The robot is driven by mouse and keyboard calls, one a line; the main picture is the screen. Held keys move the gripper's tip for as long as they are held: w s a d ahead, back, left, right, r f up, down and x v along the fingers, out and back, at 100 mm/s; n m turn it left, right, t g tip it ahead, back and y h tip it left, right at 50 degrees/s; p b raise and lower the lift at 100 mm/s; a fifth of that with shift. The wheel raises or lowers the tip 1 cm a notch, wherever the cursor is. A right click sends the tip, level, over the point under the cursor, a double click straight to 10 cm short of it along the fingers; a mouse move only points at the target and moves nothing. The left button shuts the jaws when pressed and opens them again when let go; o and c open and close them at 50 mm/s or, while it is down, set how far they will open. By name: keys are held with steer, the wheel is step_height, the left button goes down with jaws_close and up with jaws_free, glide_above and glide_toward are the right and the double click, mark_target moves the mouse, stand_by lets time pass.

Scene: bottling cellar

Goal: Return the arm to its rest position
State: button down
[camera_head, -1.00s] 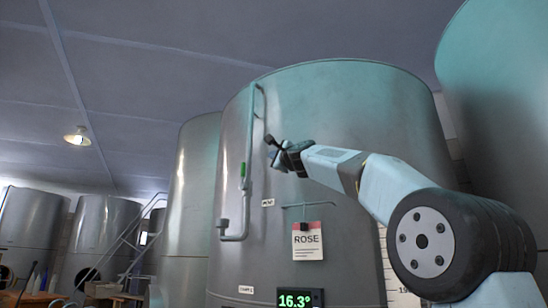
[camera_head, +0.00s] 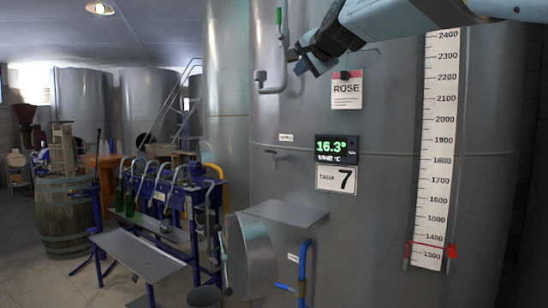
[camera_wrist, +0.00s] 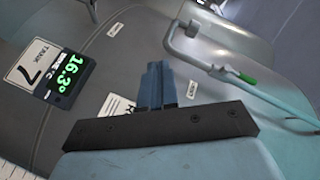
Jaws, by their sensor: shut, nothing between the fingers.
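My gripper (camera_head: 309,58) shows at the top of the head view, in front of the big steel tank (camera_head: 385,230). The light blue arm (camera_head: 430,12) reaches in from the upper right. In the wrist view my gripper's fingers (camera_wrist: 157,84) are together, with nothing between them. They overlap the white ROSE card in that view; I cannot tell how far they are from the tank wall. In the head view the fingertips appear close to the grey side pipe (camera_head: 282,50).
The tank carries a green 16.3° display (camera_head: 336,149), a TANK 7 plate (camera_head: 336,179), a ROSE card (camera_head: 347,91) and a level scale (camera_head: 437,150). A blue bottling stand (camera_head: 165,205) and a barrel (camera_head: 65,215) stand left. Floor shows at lower left.

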steer(key=s+d+f+n+g+h, duration=0.1)
steer(key=s+d+f, duration=0.4)
steer(key=s+f, duration=0.5)
steer(key=s+d+f+n+g+h, duration=0.2)
steer(key=s+d+f+n+g, duration=0.2)
steer(key=s+f, duration=0.6)
steer(key=s+d+f+n+g+h, duration=0.2)
steer(key=s+d+f+g, duration=0.2)
steer(key=f, duration=1.6)
steer(key=s+d, duration=0.3)
steer(key=s, duration=0.3)
steer(key=shift+s+d+f+n, duration=0.15)
steer(key=shift+s+n, duration=0.25)
